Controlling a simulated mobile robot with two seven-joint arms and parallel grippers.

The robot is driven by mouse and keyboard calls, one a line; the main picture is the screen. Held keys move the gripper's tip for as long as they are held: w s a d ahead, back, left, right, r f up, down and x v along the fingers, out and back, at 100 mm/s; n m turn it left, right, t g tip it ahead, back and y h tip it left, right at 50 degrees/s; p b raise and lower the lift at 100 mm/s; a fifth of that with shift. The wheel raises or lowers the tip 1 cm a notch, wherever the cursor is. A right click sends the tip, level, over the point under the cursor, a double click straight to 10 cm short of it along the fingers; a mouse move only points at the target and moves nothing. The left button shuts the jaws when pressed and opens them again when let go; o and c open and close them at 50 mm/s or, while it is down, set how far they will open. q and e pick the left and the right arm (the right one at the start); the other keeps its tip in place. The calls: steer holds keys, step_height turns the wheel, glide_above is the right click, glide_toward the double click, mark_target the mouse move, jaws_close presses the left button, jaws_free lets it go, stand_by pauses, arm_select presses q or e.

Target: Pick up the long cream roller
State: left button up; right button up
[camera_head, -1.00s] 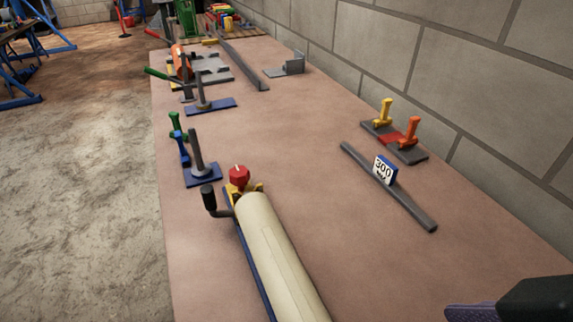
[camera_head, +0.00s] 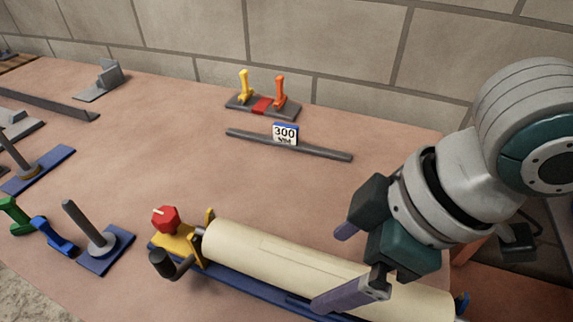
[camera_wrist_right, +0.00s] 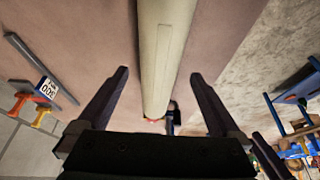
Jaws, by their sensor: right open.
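The long cream roller (camera_head: 270,250) lies in a blue frame (camera_head: 225,279) with a yellow end bracket (camera_head: 178,246) at the front of the table. A red knob (camera_head: 165,219) and a dark crank handle (camera_head: 163,263) sit at its left end. My right gripper (camera_head: 336,268) is open above the roller's right half, and one finger covers part of it. In the right wrist view the roller (camera_wrist_right: 164,55) runs between the two open fingers (camera_wrist_right: 162,82); whether they touch it cannot be told. My left gripper is not in view.
A dark bar with a 300 label (camera_head: 320,151) lies behind the roller. A base with yellow and orange levers (camera_head: 262,105) stands near the block wall. Blue-based posts (camera_head: 105,250) stand to the left. The middle of the table is clear.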

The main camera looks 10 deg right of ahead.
mark_target(332, 270)
steer(key=b+x, duration=0.1)
steer(key=x, duration=0.4)
steer(key=shift+d, duration=0.2)
steer(key=shift+a+f, duration=0.1)
steer(key=shift+f, duration=0.2)
steer(key=shift+c, duration=0.2)
steer(key=c, duration=1.1)
jaws_close()
